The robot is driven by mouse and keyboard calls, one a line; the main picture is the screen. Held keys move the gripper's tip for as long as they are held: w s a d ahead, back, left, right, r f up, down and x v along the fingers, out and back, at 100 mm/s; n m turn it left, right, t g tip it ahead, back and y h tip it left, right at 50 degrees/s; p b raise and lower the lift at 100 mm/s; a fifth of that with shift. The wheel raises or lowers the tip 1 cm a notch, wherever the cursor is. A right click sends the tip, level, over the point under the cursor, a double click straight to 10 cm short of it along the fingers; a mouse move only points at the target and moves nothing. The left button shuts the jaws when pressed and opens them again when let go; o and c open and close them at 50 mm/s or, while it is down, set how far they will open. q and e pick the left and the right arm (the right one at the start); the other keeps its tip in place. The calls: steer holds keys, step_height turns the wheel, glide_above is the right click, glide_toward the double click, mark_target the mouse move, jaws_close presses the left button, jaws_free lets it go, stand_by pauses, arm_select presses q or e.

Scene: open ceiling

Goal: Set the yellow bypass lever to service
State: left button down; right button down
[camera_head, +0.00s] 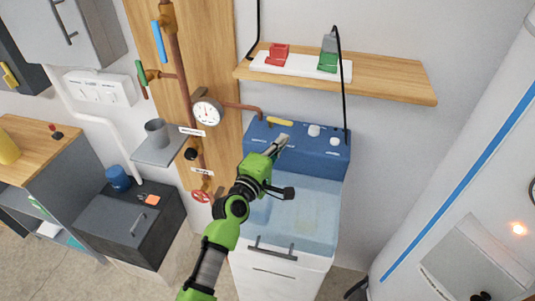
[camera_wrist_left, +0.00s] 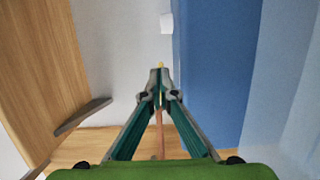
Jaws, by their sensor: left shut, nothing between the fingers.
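The yellow lever (camera_head: 280,121) lies nearly level along the top of the blue panel (camera_head: 318,150), at its left half. A small yellow piece, probably this lever, shows just past my fingertips in the left wrist view (camera_wrist_left: 160,65). My left gripper (camera_head: 283,138) is shut and empty. It is over the blue panel, just in front of the lever; I cannot tell if it touches it. Part of the lever is hidden behind the fingers in the wrist view. No service marking is readable. My right gripper is not in view.
A wooden shelf (camera_head: 400,88) with red and green items hangs above the panel, and a black cable (camera_head: 342,85) drops from it. A white knob (camera_head: 314,130) sits right of the lever. Copper pipes and a gauge (camera_head: 207,111) stand to the left.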

arm_select(q)
steer(key=v, duration=0.7)
stand_by(0.4)
